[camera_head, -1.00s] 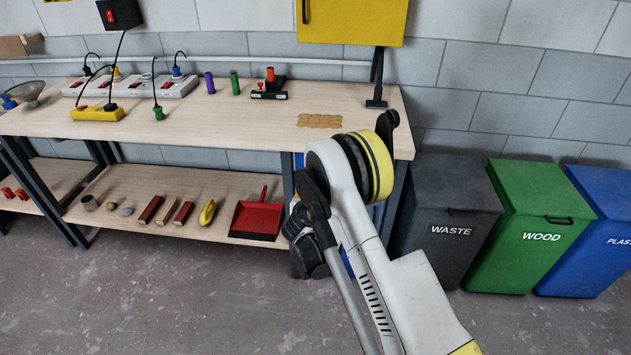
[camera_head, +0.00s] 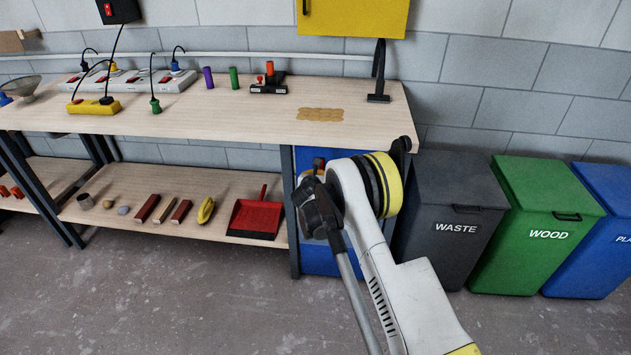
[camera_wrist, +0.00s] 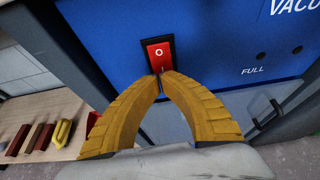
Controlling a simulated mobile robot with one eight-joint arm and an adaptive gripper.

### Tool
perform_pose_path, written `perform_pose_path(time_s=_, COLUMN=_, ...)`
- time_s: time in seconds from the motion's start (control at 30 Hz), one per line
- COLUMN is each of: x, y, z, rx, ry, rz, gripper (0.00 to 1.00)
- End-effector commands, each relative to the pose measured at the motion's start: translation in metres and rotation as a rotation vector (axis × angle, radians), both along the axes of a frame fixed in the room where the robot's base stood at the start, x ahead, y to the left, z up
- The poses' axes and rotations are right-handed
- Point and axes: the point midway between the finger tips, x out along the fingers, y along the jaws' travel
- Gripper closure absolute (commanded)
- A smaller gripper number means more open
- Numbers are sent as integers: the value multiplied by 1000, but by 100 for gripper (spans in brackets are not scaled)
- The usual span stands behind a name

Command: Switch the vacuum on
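The vacuum is a blue unit under the right end of the workbench (camera_head: 320,262); its blue front, lettered "VACU…" and "FULL", fills the upper wrist view (camera_wrist: 215,60). A red rocker switch (camera_wrist: 160,52) in a black frame sits on it, with a white "O" at the top and an "I" mark lower down. My gripper (camera_wrist: 162,76) has its two yellow-orange fingers bowed, with tips together at the switch's lower end. I cannot tell whether they touch it. Nothing shows between the tips. In the head view my gripper (camera_head: 318,165) is mostly hidden by my wrist.
The workbench top (camera_head: 220,115) overhangs the vacuum. A lower shelf (camera_head: 180,225) holds a red dustpan (camera_head: 255,218) and small blocks to the left. A grey waste bin (camera_head: 455,215) stands close on the right. Open floor lies in front.

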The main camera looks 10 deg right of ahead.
Motion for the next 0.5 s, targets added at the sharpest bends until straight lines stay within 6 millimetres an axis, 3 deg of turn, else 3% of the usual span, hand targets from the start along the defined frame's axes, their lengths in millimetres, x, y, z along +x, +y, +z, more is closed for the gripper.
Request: perform_pose_path(time_s=0.5, x=7, y=-2, z=-4, rx=0, ry=0, rz=0, gripper=100)
